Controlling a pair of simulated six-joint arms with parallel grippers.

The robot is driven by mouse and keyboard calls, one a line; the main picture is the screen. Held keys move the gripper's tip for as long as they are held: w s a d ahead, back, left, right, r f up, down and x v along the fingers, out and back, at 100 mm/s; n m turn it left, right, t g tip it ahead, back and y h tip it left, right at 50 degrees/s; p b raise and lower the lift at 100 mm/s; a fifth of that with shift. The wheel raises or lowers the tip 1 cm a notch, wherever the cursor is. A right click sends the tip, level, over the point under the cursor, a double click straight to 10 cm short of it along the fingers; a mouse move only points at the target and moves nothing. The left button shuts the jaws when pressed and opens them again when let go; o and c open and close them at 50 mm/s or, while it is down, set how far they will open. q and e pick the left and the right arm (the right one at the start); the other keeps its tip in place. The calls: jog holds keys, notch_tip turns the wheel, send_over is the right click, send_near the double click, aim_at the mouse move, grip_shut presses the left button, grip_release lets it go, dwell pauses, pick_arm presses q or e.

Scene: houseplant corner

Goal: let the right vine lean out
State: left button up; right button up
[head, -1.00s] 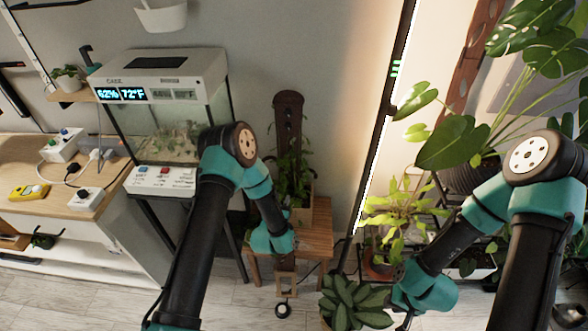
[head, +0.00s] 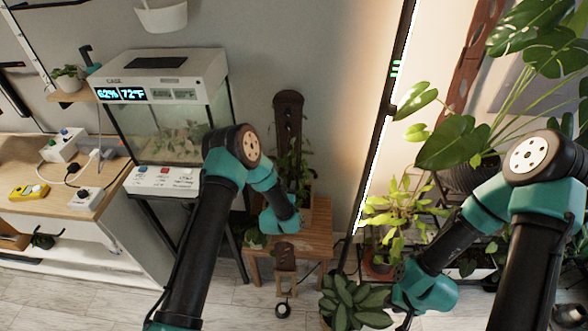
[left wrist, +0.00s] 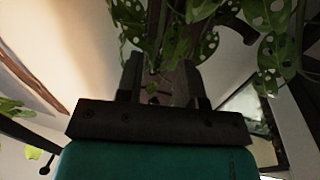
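A leafy vine plant (head: 291,162) stands against a tall dark brown board (head: 288,112) on a small wooden stool (head: 315,240).
Green leaves (head: 255,239) show at the stool's left side. A broad-leaved plant (head: 350,301) stands on the floor in front. A terrarium (head: 172,121) is to the left, a lit post (head: 387,118) and several plants to the right.

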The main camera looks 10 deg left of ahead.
aim_at(294, 169)
pick_arm(q)
jog(key=w, duration=1)
jog(key=shift+d, duration=0.35)
jog(key=shift+s, duration=0.1)
jog(key=shift+c, duration=0.3)
grip_shut()
